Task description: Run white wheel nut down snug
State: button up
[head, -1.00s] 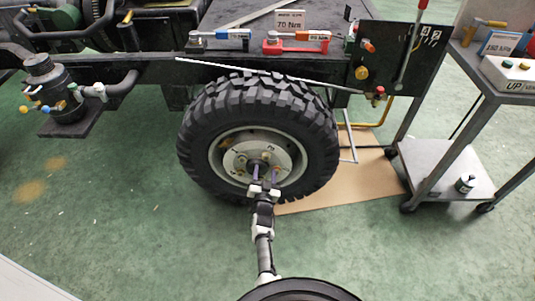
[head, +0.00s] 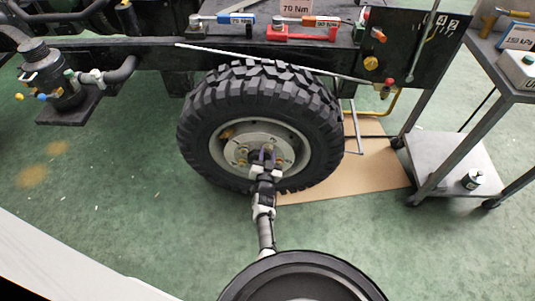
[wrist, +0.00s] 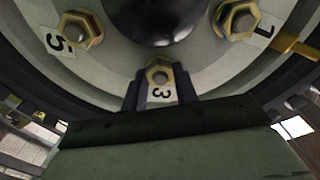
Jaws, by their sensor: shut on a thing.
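The wheel (head: 325,125) with its black knobbly tyre stands upright under the truck frame, its pale rim and hub facing me. In the head view my gripper (head: 263,156) is at the lower part of the hub and hides this nut.
Nut 5 (wrist: 82,31) and nut 1 (wrist: 237,20) flank the hub cap, with a brass-coloured bar (wrist: 297,45) beside nut 1. Blue (head: 222,19) and red (head: 300,33) tools lie on the frame above. A grey cart (head: 455,165) stands right. Floor left of the wheel is clear.

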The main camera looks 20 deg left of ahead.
jog(key=shift+c, duration=1.4)
jog(key=shift+f+m+b, duration=0.15)
jog(key=shift+m+b, duration=0.4)
jog(key=shift+m, duration=0.35)
jog(key=m, duration=0.1)
jog(key=m+b, duration=0.1)
jog(key=m, duration=0.2)
jog(key=shift+r, duration=0.25)
jog(key=o, duration=1)
